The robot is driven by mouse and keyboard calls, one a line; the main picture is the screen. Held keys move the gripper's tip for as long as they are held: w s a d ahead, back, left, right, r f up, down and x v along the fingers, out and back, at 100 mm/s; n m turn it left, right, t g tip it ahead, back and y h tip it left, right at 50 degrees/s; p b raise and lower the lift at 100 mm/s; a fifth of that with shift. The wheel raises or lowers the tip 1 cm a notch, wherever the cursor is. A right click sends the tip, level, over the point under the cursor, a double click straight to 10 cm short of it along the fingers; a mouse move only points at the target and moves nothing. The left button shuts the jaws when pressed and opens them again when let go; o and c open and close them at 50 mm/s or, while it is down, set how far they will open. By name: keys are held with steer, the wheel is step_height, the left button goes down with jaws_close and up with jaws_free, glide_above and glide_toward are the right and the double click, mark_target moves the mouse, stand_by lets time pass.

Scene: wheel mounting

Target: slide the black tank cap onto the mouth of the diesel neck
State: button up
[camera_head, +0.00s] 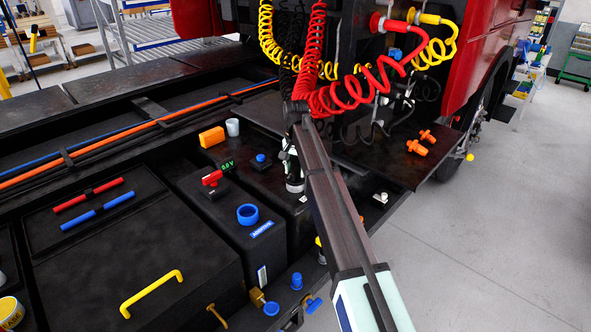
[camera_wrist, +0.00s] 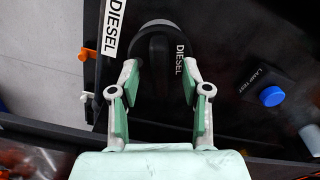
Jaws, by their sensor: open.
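The black tank cap (camera_wrist: 154,62) is in the upper middle of the wrist view. It is round with a raised grip bar and a white DIESEL lettering on its right side. My gripper (camera_wrist: 160,78) is open, with one green-padded finger on each side of the cap's near part. I cannot tell whether the pads touch it. The diesel neck is not visible; I cannot tell whether the cap sits on it. A white DIESEL label (camera_wrist: 117,27) lies left of the cap. In the head view my arm hides most of my gripper and the cap.
A blue button (camera_wrist: 271,96) by a LAMP TEST label is right of the cap. Red coiled hoses (camera_head: 345,95) hang close behind my arm.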

step_height(320, 180, up, 12)
stand_by(0.5)
steer(key=shift+f, duration=0.15)
